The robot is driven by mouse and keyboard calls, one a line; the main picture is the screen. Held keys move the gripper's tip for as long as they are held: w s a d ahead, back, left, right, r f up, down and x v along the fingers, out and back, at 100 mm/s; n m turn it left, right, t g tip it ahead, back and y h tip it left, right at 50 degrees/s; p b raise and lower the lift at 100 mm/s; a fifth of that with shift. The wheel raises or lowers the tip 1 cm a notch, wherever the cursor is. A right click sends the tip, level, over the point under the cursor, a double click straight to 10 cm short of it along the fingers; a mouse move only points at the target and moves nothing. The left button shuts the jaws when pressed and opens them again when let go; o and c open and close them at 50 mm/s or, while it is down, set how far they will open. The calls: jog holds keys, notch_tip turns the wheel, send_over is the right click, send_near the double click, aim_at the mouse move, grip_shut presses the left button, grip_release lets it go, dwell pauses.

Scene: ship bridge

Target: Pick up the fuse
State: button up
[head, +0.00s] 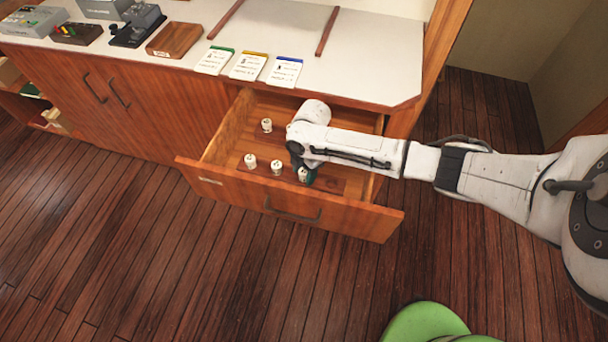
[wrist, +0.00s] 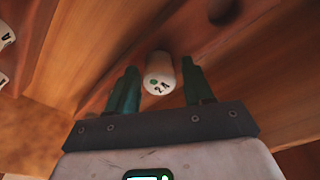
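Several small white fuses lie or stand in an open wooden drawer (head: 222,142). One fuse (head: 266,125) is at the back left, one (head: 250,160) and another (head: 277,167) are near the front, and one (head: 302,174) is by my gripper. In the wrist view that fuse (wrist: 159,74), marked "2A" with a green dot, sits between the two green fingers of my gripper (wrist: 158,90). There are gaps between it and the fingers, so my gripper is open around it. In the head view my arm partly hides the gripper and the drawer's right part.
Drawer walls and the front panel with its handle (head: 292,212) surround my gripper. A green rounded object (head: 425,322) shows at the bottom.

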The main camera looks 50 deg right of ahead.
jog(key=c, duration=0.8)
jog(key=shift+c, duration=0.2)
